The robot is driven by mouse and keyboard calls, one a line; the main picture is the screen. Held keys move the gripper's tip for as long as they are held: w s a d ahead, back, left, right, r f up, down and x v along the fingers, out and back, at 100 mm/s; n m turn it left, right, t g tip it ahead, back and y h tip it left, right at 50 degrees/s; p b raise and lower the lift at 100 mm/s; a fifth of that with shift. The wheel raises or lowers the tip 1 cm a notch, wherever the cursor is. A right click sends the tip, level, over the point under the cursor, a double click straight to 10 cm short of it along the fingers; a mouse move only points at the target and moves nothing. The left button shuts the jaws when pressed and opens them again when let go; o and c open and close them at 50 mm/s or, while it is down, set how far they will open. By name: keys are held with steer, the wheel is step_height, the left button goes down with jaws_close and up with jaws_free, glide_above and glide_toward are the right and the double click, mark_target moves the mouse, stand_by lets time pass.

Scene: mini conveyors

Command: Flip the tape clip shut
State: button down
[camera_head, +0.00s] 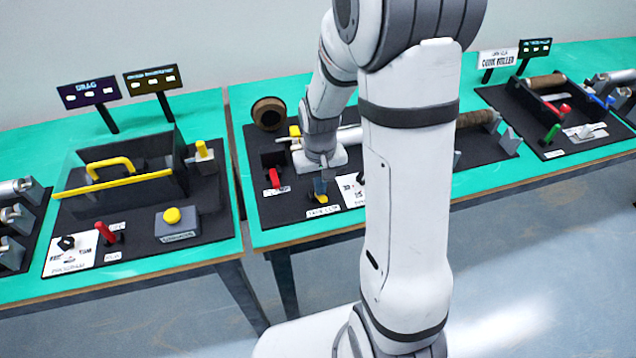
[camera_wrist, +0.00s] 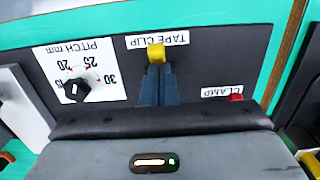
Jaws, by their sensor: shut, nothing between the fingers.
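The tape clip is a small yellow piece (camera_head: 321,198) beside its white TAPE CLIP label on the dark panel. In the wrist view the yellow clip (camera_wrist: 156,52) shows just past my fingertips, under the upside-down label. My gripper (camera_head: 320,187) points down at the clip, its dark blue fingers together and empty. In the wrist view my gripper (camera_wrist: 157,72) has its tips at or against the near side of the clip; I cannot tell whether they touch. The clip's lower part and hinge are hidden by the fingers.
A red clamp lever (camera_head: 274,178) stands left of my gripper, and its tip shows in the wrist view (camera_wrist: 235,98). A pitch dial (camera_wrist: 75,90) is on the other side. A brown roll (camera_head: 269,113) is behind. My arm hides the panel's right part.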

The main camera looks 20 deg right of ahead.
steer(key=shift+w+d+f, duration=0.1)
steer(key=shift+f, duration=0.05)
steer(key=shift+w+r, duration=0.15)
steer(key=shift+r, duration=0.05)
step_height(320, 180, up, 13)
steer(key=w+p, duration=0.1)
steer(key=shift+w+p, duration=0.3)
steer(key=shift+w, duration=0.05)
steer(key=s+r+t, duration=0.1)
steer(key=s+r, duration=0.2)
steer(key=s, duration=0.4)
steer(key=s+r+t, duration=0.2)
steer(key=s+r, duration=0.1)
steer(key=s, duration=0.5)
steer(key=shift+s+r+t, duration=0.3)
steer(key=shift+r, duration=0.05)
